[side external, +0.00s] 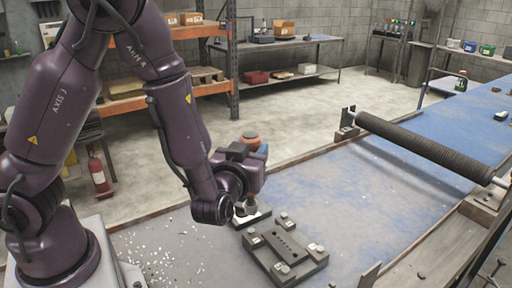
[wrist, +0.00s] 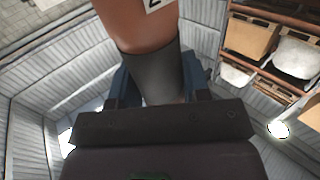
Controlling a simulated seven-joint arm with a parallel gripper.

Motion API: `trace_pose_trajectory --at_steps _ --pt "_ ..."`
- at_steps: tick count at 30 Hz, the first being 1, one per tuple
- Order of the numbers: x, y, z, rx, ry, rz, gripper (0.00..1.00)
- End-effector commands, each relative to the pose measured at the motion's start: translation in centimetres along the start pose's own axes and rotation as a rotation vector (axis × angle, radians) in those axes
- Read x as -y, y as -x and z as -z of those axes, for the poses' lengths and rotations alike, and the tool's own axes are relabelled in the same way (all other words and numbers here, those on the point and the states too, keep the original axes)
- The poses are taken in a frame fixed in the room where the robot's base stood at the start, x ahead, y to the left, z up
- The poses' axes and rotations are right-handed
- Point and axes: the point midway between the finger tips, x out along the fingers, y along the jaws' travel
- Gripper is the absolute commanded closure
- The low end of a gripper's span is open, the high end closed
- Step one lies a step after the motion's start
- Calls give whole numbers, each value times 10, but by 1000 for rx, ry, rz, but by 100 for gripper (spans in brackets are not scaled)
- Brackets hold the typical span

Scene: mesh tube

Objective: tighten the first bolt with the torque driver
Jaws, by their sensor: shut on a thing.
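My gripper (side external: 257,151) is raised just behind the bolted plate, its blue fingers partly hidden by my wrist in the side view. The fingers are closed around the dark grey collar of an orange-brown tool (wrist: 138,22), which looks like the torque driver. It has a white label marked 2. Its orange end (side external: 249,138) shows above my gripper; its tip cannot be made out. A dark plate (side external: 285,250) lies on the table with pale bolt heads near its corners, such as one bolt (side external: 254,240) at left. Which is the first bolt cannot be told.
A small pale-and-dark block (side external: 259,218) sits behind the plate, partly hidden by my wrist. A long dark ribbed roller (side external: 425,145) spans the table at right. White chips (side external: 175,250) litter the table at left. The blue table surface (side external: 370,200) between plate and roller is clear.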

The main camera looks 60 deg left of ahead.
Motion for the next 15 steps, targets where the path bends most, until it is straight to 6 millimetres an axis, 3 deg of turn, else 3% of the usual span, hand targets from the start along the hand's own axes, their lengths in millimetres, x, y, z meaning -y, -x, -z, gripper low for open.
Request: trace_pose_trajectory --at_steps 15 --pt "0 0 -46 -2 0 -2 85"
